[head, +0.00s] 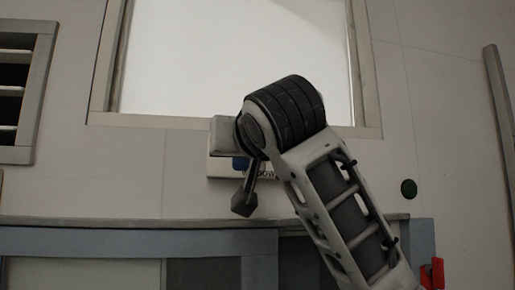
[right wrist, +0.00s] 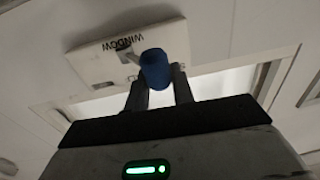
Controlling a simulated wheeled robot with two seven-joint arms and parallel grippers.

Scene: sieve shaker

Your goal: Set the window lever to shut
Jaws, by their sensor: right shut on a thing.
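The window lever is a pale stem with a blue knob (right wrist: 155,68), on a white plate (right wrist: 98,60) lettered WINDOW, which looks upside down in the right wrist view. My right gripper (right wrist: 162,88) has its two dark fingers shut on the blue knob. In the head view a bit of the blue knob (head: 240,163) shows below the window, in front of the plate (head: 218,170). My right arm hides most of the lever and plate there, and the right fingers are not clear. My left gripper is in neither view.
A bright framed window (head: 230,60) is above the plate. A louvred vent (head: 18,90) is at the left. A grey-blue framed structure (head: 130,240) runs below. A dark green round button (head: 408,188) is on the wall at the right, above a red item (head: 437,273).

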